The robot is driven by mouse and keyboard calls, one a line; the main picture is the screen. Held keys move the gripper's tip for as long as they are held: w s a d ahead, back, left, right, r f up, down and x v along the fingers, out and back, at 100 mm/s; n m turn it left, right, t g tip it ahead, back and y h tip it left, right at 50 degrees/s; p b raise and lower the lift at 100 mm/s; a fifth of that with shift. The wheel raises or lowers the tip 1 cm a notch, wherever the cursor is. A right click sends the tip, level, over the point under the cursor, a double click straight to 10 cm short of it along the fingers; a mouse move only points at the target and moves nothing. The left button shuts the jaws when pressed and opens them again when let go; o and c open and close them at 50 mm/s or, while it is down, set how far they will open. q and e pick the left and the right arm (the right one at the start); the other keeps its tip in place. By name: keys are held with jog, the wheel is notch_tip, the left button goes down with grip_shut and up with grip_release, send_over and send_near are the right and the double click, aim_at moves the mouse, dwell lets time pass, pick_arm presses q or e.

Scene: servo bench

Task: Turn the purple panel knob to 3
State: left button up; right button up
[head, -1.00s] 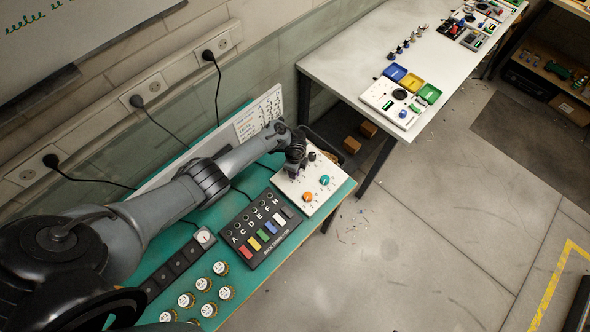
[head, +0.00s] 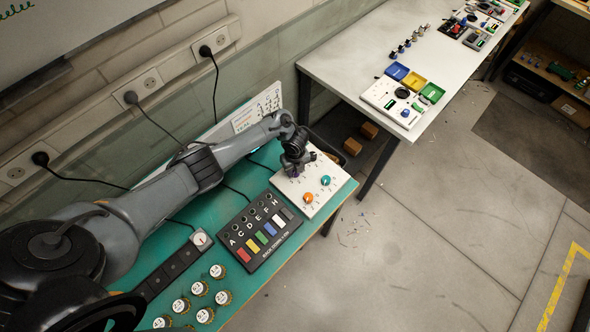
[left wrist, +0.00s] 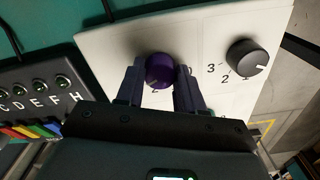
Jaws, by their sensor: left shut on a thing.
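The white knob panel (head: 288,190) lies at the far end of the green bench in the head view. The purple panel knob (left wrist: 160,71) shows in the left wrist view. My left gripper (head: 297,166) is over the panel, its two fingers on either side of the purple knob and shut on it. A printed 2 shows just below the knob; its pointer mark and most of its scale are hidden. A black knob (left wrist: 246,58) with a white pointer line stands to its right in the left wrist view. My right gripper is not in view.
The panel also carries an orange knob (head: 308,197) and a teal knob (head: 325,181). A black box with lettered coloured keys (head: 255,236) lies beside the panel. Several round caps (head: 199,288) stand nearer. A white table (head: 345,65) is beyond a gap of floor.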

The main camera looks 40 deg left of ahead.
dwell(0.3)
pick_arm(q)
jog(key=o, duration=1)
jog(key=shift+o, duration=0.2)
notch_tip(320, 180, up, 11)
jog(key=p, duration=0.2)
jog(key=shift+f+p, duration=0.1)
jog(key=shift+p, duration=0.2)
